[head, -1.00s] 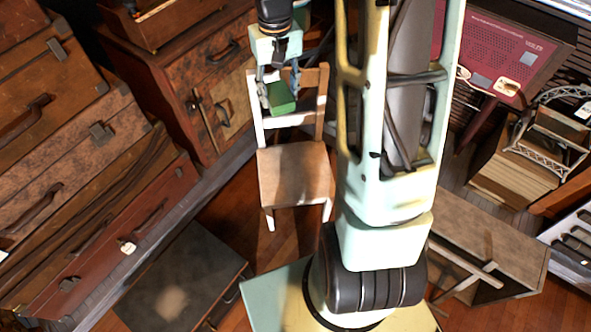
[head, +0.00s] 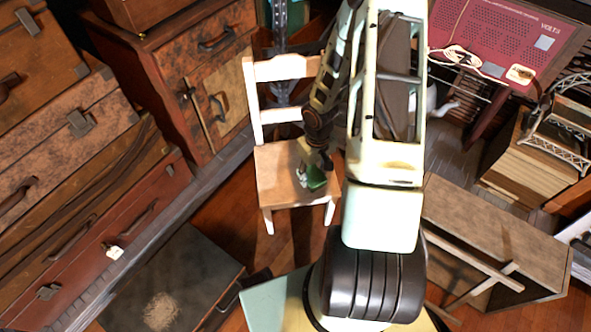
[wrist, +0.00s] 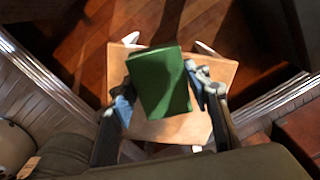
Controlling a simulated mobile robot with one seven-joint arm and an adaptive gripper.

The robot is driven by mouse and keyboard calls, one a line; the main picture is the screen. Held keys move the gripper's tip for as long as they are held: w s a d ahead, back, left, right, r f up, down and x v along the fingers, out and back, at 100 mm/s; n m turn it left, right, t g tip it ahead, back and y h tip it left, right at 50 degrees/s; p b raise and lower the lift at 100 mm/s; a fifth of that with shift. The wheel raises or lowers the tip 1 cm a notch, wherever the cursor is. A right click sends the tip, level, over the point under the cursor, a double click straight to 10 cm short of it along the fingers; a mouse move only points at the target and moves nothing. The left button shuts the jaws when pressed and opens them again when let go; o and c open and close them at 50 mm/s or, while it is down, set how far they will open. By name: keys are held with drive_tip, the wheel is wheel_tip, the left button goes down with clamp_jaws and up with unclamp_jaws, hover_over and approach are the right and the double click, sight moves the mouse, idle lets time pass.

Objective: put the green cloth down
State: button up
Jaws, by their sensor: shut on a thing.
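The green cloth (wrist: 160,82) looks like a flat, folded block in the wrist view, held between the two fingers of my gripper (wrist: 160,95). In the head view the green cloth (head: 314,178) shows small at the end of my gripper (head: 311,172), over the right part of the wooden chair seat (head: 275,180). My gripper is shut on the cloth. The chair seat (wrist: 215,75) lies behind the cloth in the wrist view. I cannot tell whether the cloth touches the seat.
The chair's white back (head: 282,68) stands behind the seat. A wooden cabinet (head: 205,75) is behind left, and stacked suitcases (head: 90,180) fill the left. A dark case (head: 170,285) lies on the floor at front left. A wooden bench (head: 490,235) is at right.

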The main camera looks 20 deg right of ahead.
drive_tip(key=w+f+b, duration=0.1)
drive_tip(key=w+f, duration=0.2)
drive_tip(key=w, duration=0.1)
drive_tip(key=w+f+b, duration=0.1)
drive_tip(key=w+f, duration=0.2)
drive_tip(key=w, duration=0.1)
drive_tip(key=w+f+b, duration=0.1)
drive_tip(key=w+f, duration=0.2)
drive_tip(key=w, duration=0.2)
drive_tip(key=shift+a+f+b, duration=0.1)
drive_tip(key=shift+a+b, duration=0.05)
drive_tip(key=shift+b, duration=0.2)
drive_tip(key=shift+w+f+b, duration=0.15)
drive_tip(key=shift+f+b, duration=0.25)
drive_tip(key=shift+f, duration=0.5)
drive_tip(key=shift+w+f+b, duration=0.15)
drive_tip(key=shift+f+b, duration=0.2)
drive_tip(key=shift+f, duration=0.55)
drive_tip(key=shift+f, duration=0.15)
drive_tip(key=o, duration=1)
drive_tip(key=shift+o, duration=0.2)
